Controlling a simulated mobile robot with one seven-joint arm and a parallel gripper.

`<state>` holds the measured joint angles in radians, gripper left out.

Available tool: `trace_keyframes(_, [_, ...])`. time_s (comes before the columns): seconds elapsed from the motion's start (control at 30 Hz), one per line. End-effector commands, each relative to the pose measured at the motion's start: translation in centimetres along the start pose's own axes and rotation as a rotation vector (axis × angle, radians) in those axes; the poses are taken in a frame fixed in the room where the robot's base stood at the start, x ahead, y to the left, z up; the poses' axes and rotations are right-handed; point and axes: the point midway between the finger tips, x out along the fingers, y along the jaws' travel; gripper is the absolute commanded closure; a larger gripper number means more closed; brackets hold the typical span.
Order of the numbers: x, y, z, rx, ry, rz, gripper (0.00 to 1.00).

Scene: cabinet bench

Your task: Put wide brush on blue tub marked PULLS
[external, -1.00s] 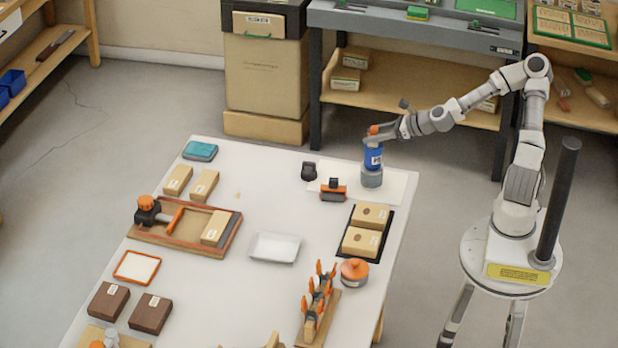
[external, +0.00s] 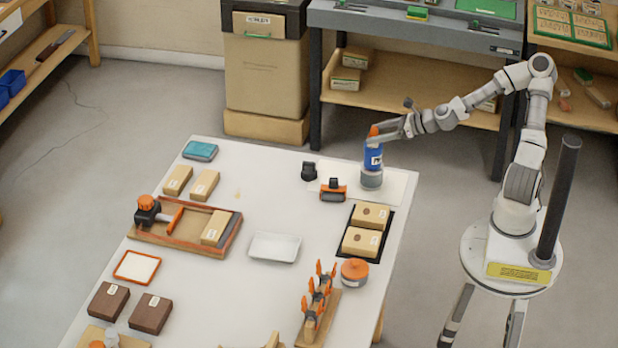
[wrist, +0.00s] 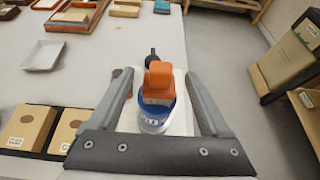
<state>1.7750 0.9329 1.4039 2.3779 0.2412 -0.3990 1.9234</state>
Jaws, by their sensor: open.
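The blue tub (external: 373,155) stands on a grey round base at the right end of the table, with a white label whose lettering is too small to read. In the wrist view the blue tub (wrist: 153,121) is below and between my fingers. An orange piece with a pale lower band, apparently the wide brush (wrist: 160,78), is at the tub's top; its orange also shows in the external view (external: 374,131). My gripper (external: 374,138) is open, its fingers on either side of the brush and apart from it. The fingers partly hide the tub's top in the external view.
An orange-and-black tool (external: 333,190) and a small black item (external: 309,171) are left of the tub. Two boxes on a black tray (external: 346,248) stand in front. A white tray (external: 274,247) lies mid-table. The tabletop's back middle is mostly clear.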

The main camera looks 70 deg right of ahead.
Motion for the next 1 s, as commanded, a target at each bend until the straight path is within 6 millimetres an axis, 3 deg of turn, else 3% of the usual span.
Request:
trace_keyframes(0.53, [-8.6, -0.1, 0.2, 0.002, 0.0, -0.003, 0.18])
trace_keyframes(1.0, [-10.5, -0.1, -0.1, 0.0, -0.001, -0.003, 0.18])
